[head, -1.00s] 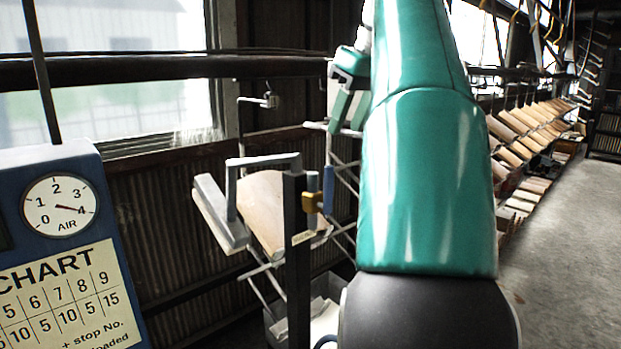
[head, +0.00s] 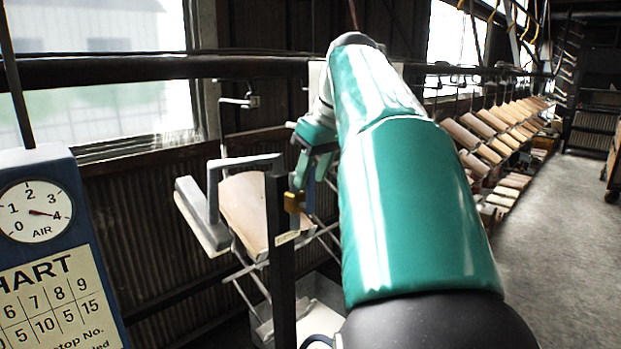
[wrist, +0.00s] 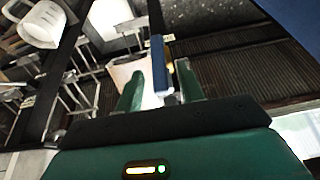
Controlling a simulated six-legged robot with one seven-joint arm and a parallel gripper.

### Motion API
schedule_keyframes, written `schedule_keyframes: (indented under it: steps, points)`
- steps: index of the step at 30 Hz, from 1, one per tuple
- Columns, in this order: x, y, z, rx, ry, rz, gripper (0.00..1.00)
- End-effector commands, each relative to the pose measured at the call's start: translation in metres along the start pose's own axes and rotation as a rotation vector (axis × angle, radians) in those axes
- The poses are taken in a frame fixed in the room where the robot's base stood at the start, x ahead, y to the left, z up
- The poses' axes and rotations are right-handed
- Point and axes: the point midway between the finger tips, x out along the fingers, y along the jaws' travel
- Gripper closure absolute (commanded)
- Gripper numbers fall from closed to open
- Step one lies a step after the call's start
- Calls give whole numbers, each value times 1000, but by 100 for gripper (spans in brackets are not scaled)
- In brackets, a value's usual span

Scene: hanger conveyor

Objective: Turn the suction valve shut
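The suction valve has a brass body (head: 293,202) on a dark upright post (head: 281,255) in the head view. Its blue lever is mostly hidden there behind my gripper (head: 312,165). In the wrist view the blue lever (wrist: 158,62) stands between my two green fingers (wrist: 160,80). The fingers are apart, with a gap showing on each side of the lever, so my gripper is open around it and not clamped. The lever runs roughly lengthwise between the fingers. The brass body cannot be made out clearly in the wrist view.
A grey suction arm (head: 213,188) reaches left from the post, beside a tan wooden panel (head: 246,205). A blue chart box with an air gauge (head: 36,211) stands at the left.

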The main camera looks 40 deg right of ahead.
Motion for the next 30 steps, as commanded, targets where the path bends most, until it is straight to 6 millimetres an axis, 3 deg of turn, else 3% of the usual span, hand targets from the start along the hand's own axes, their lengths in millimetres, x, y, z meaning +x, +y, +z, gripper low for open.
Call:
schedule_keyframes:
  steps: [5, 13, 19, 30]
  points:
    - [15, 0, 0, 0, 1, 0, 62]
    - [17, 0, 0, 0, 1, 0, 62]
    - [17, 0, 0, 0, 1, 0, 99]
    - [17, -1, 0, 2, 1, -3, 100]
